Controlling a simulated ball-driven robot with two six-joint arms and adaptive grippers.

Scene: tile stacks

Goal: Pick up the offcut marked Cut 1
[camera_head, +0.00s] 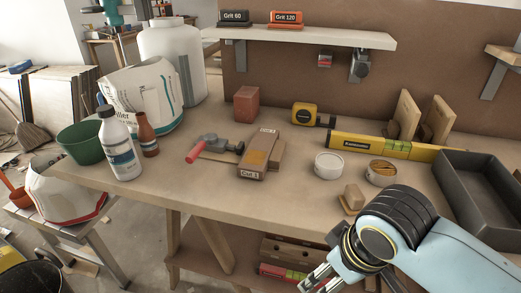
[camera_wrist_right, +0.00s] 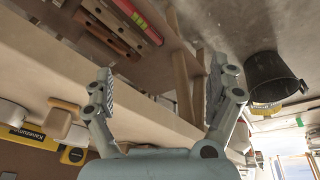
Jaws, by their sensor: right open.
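The offcut marked Cut 1 (camera_head: 257,158) is a brown wooden block with a white label on its front end. It lies on the workbench (camera_head: 310,205) near the middle, leaning on or beside a paler wood piece (camera_head: 277,154). My right gripper (camera_head: 318,281) is at the bottom right of the head view, in front of the bench edge and apart from the offcut. In the right wrist view the jaws (camera_wrist_right: 158,88) are spread wide with nothing between them. The offcut cannot be made out there. My left gripper is not in view.
Two round tins, one white (camera_head: 329,165), and a small wood block (camera_head: 352,199) stand to the right. A yellow level (camera_head: 392,147), a tape measure (camera_head: 312,114) and a red brick (camera_head: 246,105) are behind. A grey tray (camera_head: 480,205) is far right.

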